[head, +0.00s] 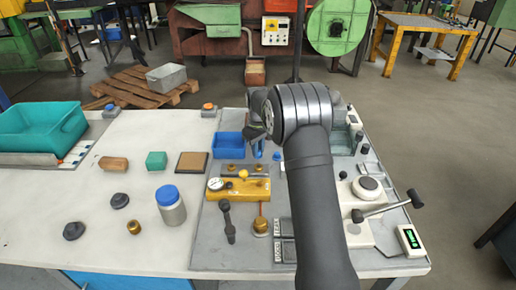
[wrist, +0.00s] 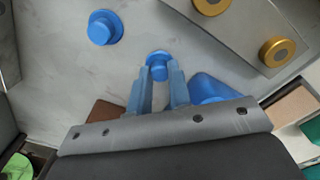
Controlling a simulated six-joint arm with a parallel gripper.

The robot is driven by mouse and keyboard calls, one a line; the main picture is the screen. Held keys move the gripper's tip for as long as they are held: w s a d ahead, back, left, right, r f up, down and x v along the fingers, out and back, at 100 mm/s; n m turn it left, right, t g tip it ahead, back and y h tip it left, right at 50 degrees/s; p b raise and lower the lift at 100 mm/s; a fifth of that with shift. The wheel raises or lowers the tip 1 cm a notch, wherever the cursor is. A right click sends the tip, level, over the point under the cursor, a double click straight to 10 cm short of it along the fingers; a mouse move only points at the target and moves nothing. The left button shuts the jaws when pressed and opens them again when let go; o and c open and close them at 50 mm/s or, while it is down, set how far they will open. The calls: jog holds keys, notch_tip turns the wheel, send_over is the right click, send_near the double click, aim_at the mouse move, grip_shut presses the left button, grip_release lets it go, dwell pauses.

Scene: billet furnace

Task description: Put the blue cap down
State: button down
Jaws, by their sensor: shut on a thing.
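My gripper (wrist: 160,72) is shut on a blue cap (wrist: 159,65), which sits between its two pale blue fingertips over the grey plate. I cannot tell whether the cap touches the plate. In the head view my gripper (head: 258,152) points down just right of the blue bin, and the arm's wrist covers part of it; the held cap is too small to make out there. A second blue cap (wrist: 104,27) stands on the plate, apart from the fingers; it also shows in the head view (head: 277,155).
The open blue bin (head: 229,146) stands close beside the fingers. Bare plate shows around the second cap.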

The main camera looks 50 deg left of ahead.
jog(key=shift+f, duration=0.1)
jog(key=c, duration=1.3)
grip_release()
notch_tip(320, 180, up, 12)
jog(key=shift+r, duration=0.2)
jog(key=shift+f, duration=0.15)
notch_tip(320, 180, down, 12)
jog(key=shift+f, duration=0.15)
notch_tip(320, 180, up, 3)
jog(key=shift+f, duration=0.1)
jog(key=shift+r, duration=0.5)
